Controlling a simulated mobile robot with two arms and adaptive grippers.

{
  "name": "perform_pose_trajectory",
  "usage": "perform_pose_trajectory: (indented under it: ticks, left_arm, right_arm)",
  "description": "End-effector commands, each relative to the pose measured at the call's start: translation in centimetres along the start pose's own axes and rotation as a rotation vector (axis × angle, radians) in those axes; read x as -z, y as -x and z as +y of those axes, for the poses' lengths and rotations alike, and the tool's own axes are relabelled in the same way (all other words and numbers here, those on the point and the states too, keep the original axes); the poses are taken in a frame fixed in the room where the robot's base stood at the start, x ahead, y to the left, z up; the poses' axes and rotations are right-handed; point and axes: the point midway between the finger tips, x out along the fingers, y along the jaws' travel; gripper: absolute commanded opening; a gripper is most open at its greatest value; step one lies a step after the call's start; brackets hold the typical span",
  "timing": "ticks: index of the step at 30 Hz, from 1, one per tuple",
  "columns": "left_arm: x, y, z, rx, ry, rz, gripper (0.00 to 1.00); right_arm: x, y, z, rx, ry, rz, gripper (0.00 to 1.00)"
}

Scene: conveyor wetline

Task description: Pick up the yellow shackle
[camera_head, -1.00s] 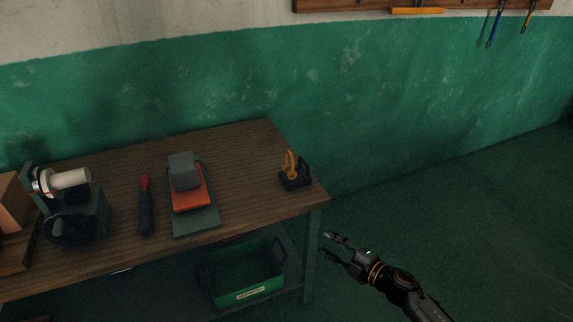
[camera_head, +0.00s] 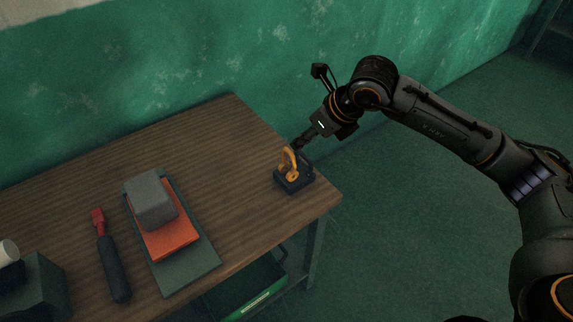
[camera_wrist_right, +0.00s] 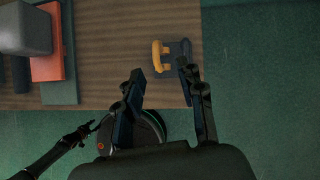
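The yellow shackle (camera_head: 290,164) stands upright in a small dark holder (camera_head: 295,182) near the right end of the wooden table. In the right wrist view the shackle (camera_wrist_right: 160,55) shows just beyond and between my fingertips. A dark arm end at the lower left of the wrist view looks like my left gripper (camera_wrist_right: 80,134), too small and dark to read.
A grey block (camera_head: 150,198) lies on an orange pad (camera_head: 178,240) over a dark green plate (camera_head: 195,268), left of the shackle. A red and black tool (camera_head: 112,262) lies further left. A green crate (camera_head: 258,292) sits under the table (camera_head: 240,150). The wood between plate and holder is clear.

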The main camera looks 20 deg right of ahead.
Motion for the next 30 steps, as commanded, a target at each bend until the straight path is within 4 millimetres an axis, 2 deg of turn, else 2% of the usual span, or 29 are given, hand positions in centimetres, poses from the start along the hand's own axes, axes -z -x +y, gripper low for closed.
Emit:
perform_pose_trajectory:
  ticks: [3, 7, 11, 16, 19, 24, 30]
  left_arm:
    - [-1.7, 0.5, 0.7, -0.009, 0.002, -0.025, 0.4]
    - [-2.3, 0.7, 1.5, -0.018, 0.003, -0.035, 0.4]
    - [-2.0, 0.8, 1.6, -0.019, 0.003, -0.03, 0.4]
    - [-0.3, 0.8, 1.1, -0.014, 0.002, -0.006, 0.4]
    - [0.5, 1.0, 0.9, -0.011, 0.002, 0.007, 0.4]
    - [0.3, 1.2, 0.8, -0.009, 0.001, 0.004, 0.4]
    - [-0.5, 1.3, 0.7, -0.008, 0.001, -0.007, 0.4]
  right_arm:
    - [0.1, -2.4, 0.2, -0.006, -0.003, 0.005, 0.38]
    - [0.0, -4.9, 0.2, -0.007, -0.003, 0.003, 0.38]
    - [0.0, -6.5, 0.2, -0.007, -0.003, 0.002, 0.38]
    - [0.0, -7.7, 0.2, -0.007, -0.003, 0.001, 0.38]
    - [0.0, -9.1, 0.2, -0.008, -0.004, 0.003, 0.38]
    - [0.0, -11.7, 0.3, -0.008, -0.004, 0.003, 0.38]
    - [0.0, -12.7, 0.2, -0.006, -0.002, 0.0, 0.38]
